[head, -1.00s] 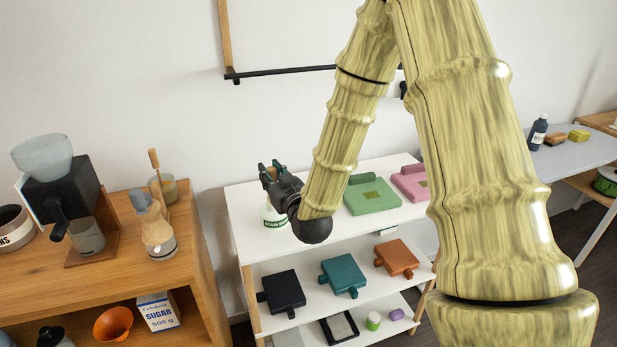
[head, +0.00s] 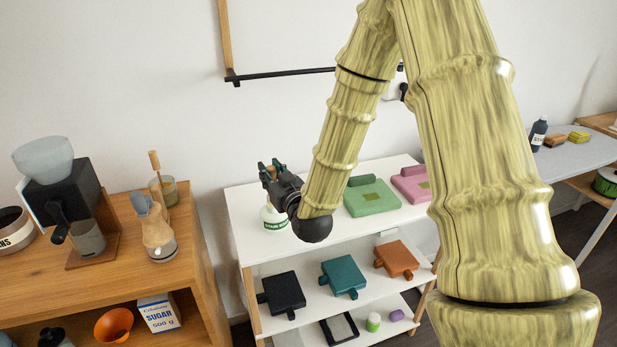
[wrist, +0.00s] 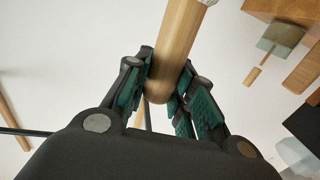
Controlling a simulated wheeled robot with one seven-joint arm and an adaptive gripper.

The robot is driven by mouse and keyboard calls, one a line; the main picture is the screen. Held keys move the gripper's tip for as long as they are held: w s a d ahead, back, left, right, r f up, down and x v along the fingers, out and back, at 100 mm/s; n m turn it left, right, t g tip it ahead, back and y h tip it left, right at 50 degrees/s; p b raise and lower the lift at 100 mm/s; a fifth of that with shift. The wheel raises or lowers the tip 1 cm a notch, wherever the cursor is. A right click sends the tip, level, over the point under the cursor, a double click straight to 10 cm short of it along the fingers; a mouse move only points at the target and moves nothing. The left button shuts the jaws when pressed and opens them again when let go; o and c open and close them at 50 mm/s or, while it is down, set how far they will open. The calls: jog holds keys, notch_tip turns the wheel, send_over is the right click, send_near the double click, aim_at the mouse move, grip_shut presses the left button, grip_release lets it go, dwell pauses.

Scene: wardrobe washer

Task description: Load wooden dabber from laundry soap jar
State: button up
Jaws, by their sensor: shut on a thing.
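My gripper (head: 270,170) is above the left end of the white shelf unit. In the wrist view my gripper (wrist: 165,82) is shut on a round wooden stick, taken to be the wooden dabber (wrist: 177,45). Its rounded end lies between the teal pads and its other end runs out of the top of the picture, with a pale part there. A rounded white jar with a green label (head: 275,219), likely the laundry soap jar, stands on the top shelf just below my gripper. The dabber cannot be made out in the head view.
A wooden cabinet (head: 195,235) at left holds a grinder and a glass jar with a wooden stick (head: 163,187). An ironing board (head: 580,152) stands right.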

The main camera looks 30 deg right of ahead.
jog(key=shift+r+p, duration=1.55)
jog(key=shift+r, duration=1.4)
jog(key=shift+a, duration=0.1)
